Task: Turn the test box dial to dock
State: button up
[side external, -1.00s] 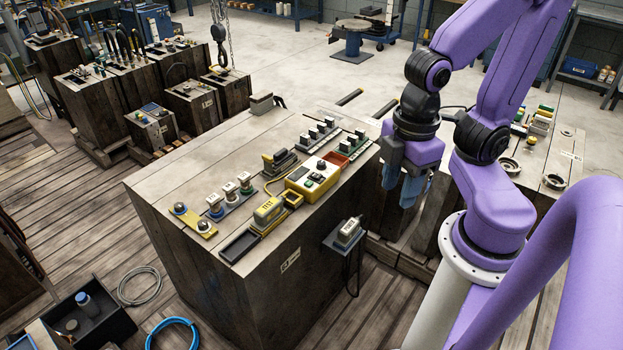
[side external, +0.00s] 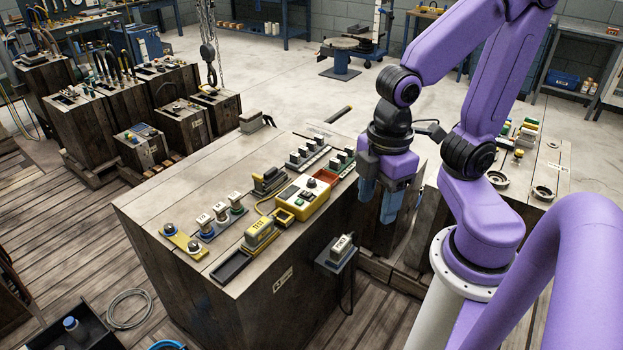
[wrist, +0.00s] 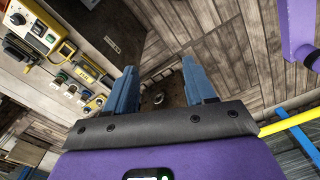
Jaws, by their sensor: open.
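The test box (side external: 300,203) is a yellow case with a dark panel and a black dial (side external: 310,183). It stands on the wooden crate top (side external: 190,200), near the crate's right part. In the wrist view the yellow box (wrist: 37,34) is at the upper left; I cannot read the dial's setting. My gripper (side external: 378,204) points down beyond the crate's right edge, to the right of the box and apart from it. Its two blue fingers are apart and empty, as the wrist view (wrist: 160,84) also shows.
A yellow unit marked TEST (side external: 262,233) and a black tray (side external: 231,267) lie at the crate's front. White-topped knobs (side external: 220,212) and switch rows (side external: 308,153) stand around the box. A grey device (side external: 342,244) sits on a side shelf.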

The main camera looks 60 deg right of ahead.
jog(key=w+n, duration=0.1)
jog(key=w, duration=1.1)
jog(key=n, duration=0.4)
send_over(312, 181)
notch_tip(312, 181, down, 8)
notch_tip(312, 181, down, 17)
jog(key=shift+w+r, duration=0.1)
jog(key=shift+r, duration=0.1)
grip_shut()
